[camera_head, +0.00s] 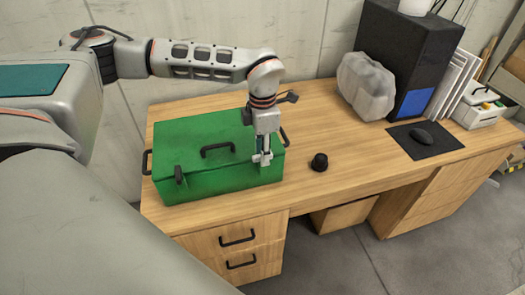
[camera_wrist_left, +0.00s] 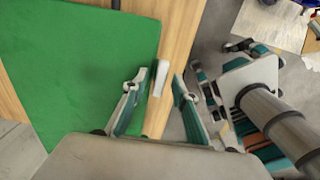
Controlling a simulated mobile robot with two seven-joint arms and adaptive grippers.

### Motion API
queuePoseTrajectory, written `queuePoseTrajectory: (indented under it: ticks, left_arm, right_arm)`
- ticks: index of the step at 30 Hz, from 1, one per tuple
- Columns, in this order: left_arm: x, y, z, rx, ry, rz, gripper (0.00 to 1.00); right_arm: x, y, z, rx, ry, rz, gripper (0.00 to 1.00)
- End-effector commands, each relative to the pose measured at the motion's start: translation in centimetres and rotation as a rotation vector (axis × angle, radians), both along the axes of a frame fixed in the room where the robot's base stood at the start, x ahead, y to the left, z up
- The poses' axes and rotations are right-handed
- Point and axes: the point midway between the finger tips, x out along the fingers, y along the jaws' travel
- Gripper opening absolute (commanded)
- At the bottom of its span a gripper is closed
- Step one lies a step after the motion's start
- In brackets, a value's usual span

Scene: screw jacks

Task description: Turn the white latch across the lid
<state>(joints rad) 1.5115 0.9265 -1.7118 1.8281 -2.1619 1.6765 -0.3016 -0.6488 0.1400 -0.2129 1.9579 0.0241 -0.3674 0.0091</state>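A green box (camera_head: 218,180) with a green lid and a black handle (camera_head: 218,149) on top stands on the desk. My left gripper (camera_head: 263,159) points down at the front right edge of the lid. In the left wrist view its two teal fingers (camera_wrist_left: 158,92) are apart. The white latch (camera_wrist_left: 160,78) shows between them, near the lid's edge (camera_wrist_left: 125,60), with no clear contact. In the head view the latch is hard to separate from the gripper. Part of what looks like my right gripper (camera_wrist_left: 222,85) shows in the left wrist view; its opening is unclear.
A black latch (camera_head: 178,175) sits at the box's front left. A small black knob (camera_head: 320,161) stands on the desk right of the box. The desk's middle is mostly clear.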

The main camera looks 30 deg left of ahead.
Motion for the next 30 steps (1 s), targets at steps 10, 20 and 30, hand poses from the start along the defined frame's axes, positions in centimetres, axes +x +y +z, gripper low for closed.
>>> queuePoseTrajectory:
  ticks: [10,20,30]
  left_arm:
    - [0.00,-0.03,-0.04,0.000,0.000,-0.001,0.00]
    - [0.00,-0.04,-0.04,-0.001,0.000,0.014,0.00]
    - [0.00,-0.06,-0.06,-0.002,0.000,0.184,0.00]
  right_arm:
    - [0.06,-0.02,0.08,0.000,-0.001,-0.001,0.40]
    - [0.21,0.00,0.36,0.001,-0.007,-0.001,0.40]
    - [0.20,0.00,0.04,0.001,-0.007,-0.001,0.40]
